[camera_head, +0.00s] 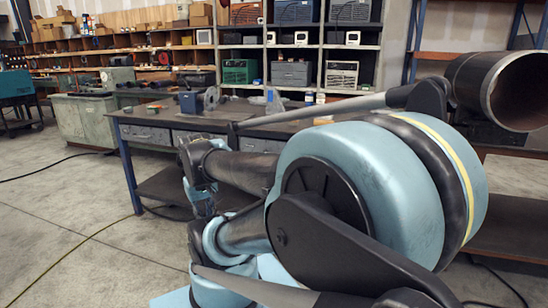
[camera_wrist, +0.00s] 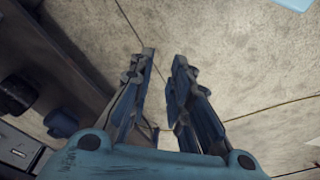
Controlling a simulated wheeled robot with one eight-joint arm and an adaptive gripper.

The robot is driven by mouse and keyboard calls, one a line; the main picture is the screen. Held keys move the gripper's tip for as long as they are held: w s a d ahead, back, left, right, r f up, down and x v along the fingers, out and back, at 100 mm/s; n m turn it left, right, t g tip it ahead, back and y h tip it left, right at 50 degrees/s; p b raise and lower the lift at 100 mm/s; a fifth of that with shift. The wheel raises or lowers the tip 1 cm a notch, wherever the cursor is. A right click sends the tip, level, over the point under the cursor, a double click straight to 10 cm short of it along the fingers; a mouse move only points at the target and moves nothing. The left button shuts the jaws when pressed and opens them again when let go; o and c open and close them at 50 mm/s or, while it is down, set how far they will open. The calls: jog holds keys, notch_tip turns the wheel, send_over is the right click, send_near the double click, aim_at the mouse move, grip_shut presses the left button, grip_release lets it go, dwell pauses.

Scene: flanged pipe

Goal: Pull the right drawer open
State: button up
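The workbench (camera_head: 125,154) has a dark top and a row of grey drawers under it, all looking shut in the head view. The left drawer (camera_head: 145,134) and middle drawer (camera_head: 190,137) show partly. The right drawer (camera_head: 262,144) is largely hidden behind my arm. My gripper (camera_wrist: 163,68) shows in the wrist view with its two fingers apart and nothing between them. Bare floor lies beyond the fingers. I cannot clearly make out the gripper in the head view. A grey drawer-like front (camera_wrist: 17,145) shows at the wrist view's lower left.
A vise (camera_head: 200,100) and small blue items stand on the bench. My arm covers much of the bench's right part. A large pipe (camera_head: 500,90) is at the upper right. Shelves (camera_head: 310,45) stand behind. The concrete floor (camera_head: 70,215) at the left is open, with thin cables across it.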

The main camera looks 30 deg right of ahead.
jog(key=w+d+r+n+t+h, duration=0.3)
jog(key=w+d+h, duration=0.8)
jog(key=w+d, duration=1.7)
jog(key=w+d+f+h, duration=0.1)
jog(key=w+d+f, duration=0.1)
jog(key=w+d, duration=0.2)
jog(key=w+d+f+h, duration=0.1)
jog(key=w+d, duration=0.3)
jog(key=d, duration=0.7)
jog(key=w+d+f+n+h, duration=0.1)
jog(key=w+d+f, duration=0.3)
jog(key=d, duration=0.4)
jog(key=shift+w+g+h, duration=0.1)
jog(key=shift+g+h, duration=0.3)
jog(key=shift+a, duration=0.1)
grip_shut()
